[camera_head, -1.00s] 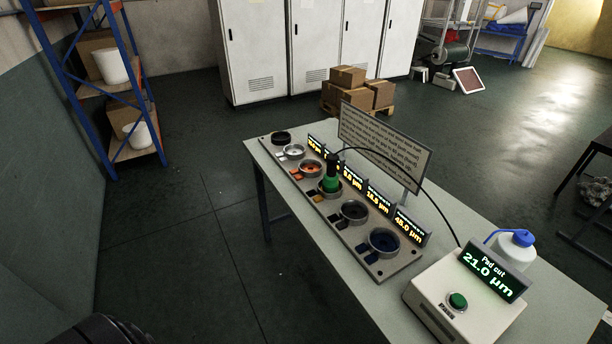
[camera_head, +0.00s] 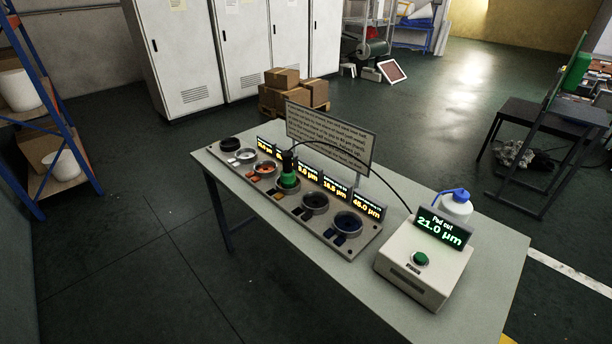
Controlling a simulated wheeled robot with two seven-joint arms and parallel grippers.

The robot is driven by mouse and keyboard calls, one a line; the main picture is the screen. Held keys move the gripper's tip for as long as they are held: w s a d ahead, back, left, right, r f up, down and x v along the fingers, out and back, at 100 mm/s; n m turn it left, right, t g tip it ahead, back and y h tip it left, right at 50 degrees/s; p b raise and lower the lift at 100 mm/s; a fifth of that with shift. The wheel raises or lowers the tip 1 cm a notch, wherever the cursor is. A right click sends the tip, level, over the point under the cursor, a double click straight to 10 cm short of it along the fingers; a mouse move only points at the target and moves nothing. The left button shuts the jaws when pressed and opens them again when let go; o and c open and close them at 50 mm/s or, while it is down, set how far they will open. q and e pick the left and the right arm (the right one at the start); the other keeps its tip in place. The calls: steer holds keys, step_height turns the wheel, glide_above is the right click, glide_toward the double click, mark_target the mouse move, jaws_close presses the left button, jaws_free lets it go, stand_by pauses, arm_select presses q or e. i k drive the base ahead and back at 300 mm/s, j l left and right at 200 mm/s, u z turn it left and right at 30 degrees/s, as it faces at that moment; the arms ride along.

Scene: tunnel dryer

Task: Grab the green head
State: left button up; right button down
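The green head (camera_head: 289,179) is a small cylinder with a bright green lower part and a black top. It stands upright in one of the round cups of a grey rack (camera_head: 327,243) on the table. A black cable (camera_head: 362,168) runs from its top to a white box (camera_head: 423,264) whose display reads "Pad cut 21.0 µm". Neither of my grippers shows in the view.
A sign board (camera_head: 329,137) stands behind the rack, and a white bottle with a blue cap (camera_head: 456,206) stands behind the box. Boxes (camera_head: 283,80), shelves (camera_head: 38,115) and cabinets (camera_head: 240,45) are farther back.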

mark_target(288, 180)
steer(key=z, duration=0.65)
steer(key=j+z, duration=1.35)
steer(key=k+j+z, duration=0.1)
steer(key=j+z, duration=0.2)
steer(key=z, duration=0.2)
